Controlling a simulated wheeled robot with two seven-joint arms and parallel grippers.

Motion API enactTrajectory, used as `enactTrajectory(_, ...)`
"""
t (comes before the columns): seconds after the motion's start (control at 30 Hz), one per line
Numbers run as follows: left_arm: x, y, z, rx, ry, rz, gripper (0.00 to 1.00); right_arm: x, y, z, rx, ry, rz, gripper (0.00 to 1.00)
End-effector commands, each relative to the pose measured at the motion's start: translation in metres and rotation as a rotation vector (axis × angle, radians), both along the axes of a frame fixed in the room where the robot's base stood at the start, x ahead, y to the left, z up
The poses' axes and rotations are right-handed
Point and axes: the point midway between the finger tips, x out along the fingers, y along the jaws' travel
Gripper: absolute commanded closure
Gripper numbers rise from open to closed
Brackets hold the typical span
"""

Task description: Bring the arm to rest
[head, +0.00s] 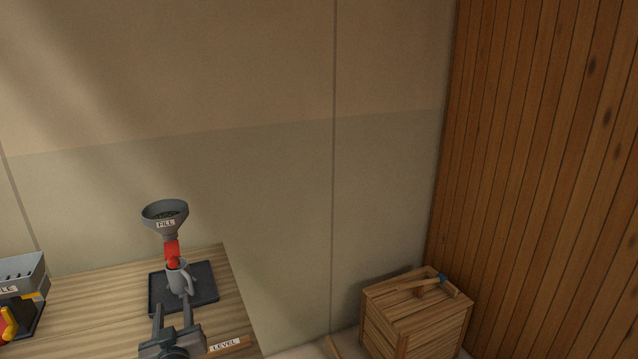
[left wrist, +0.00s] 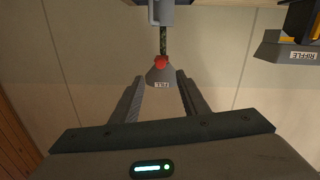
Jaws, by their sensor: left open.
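My left gripper (head: 173,309) is at the bottom left of the head view, its two fingers apart with nothing between them. The fingers point toward a grey mug (head: 178,280) on a dark tray (head: 205,281), and they look apart from it. A grey funnel marked FILL (head: 165,216) stands above the mug, with a red part (head: 172,251) under it. In the left wrist view, the open left gripper (left wrist: 160,82) frames the funnel (left wrist: 160,76), which appears upside down, with the mug (left wrist: 161,12) at the top edge. My right gripper is out of view.
A wooden table (head: 95,302) carries the tray. A wooden strip marked LEVEL (head: 228,345) lies near its right edge. A grey bin (head: 22,272), marked RIFFLE in the wrist view, stands at the left. A wooden crate (head: 415,318) with a mallet (head: 415,283) stands right.

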Motion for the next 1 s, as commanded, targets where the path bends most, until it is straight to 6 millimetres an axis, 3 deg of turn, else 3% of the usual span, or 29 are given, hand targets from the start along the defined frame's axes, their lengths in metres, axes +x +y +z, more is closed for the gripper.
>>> enactTrajectory(0.17,-0.034,-0.011,-0.038,-0.006,0.143,-0.027,0.59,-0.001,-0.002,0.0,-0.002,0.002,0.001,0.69)
enactTrajectory(0.27,-0.068,-0.025,-0.071,-0.01,0.277,-0.065,0.59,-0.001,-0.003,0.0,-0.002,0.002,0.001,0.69)
enactTrajectory(0.4,-0.131,-0.055,-0.122,-0.02,0.505,-0.15,0.59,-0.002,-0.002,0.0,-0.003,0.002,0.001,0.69)
enactTrajectory(0.6,-0.232,-0.102,-0.173,-0.026,0.815,-0.307,0.59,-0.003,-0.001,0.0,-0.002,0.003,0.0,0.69)
enactTrajectory(0.8,-0.304,-0.132,-0.195,-0.028,1.01,-0.427,0.59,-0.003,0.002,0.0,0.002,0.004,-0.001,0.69)
enactTrajectory(1.0,-0.353,-0.151,-0.203,-0.029,1.131,-0.513,0.59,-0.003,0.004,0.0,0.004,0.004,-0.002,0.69)
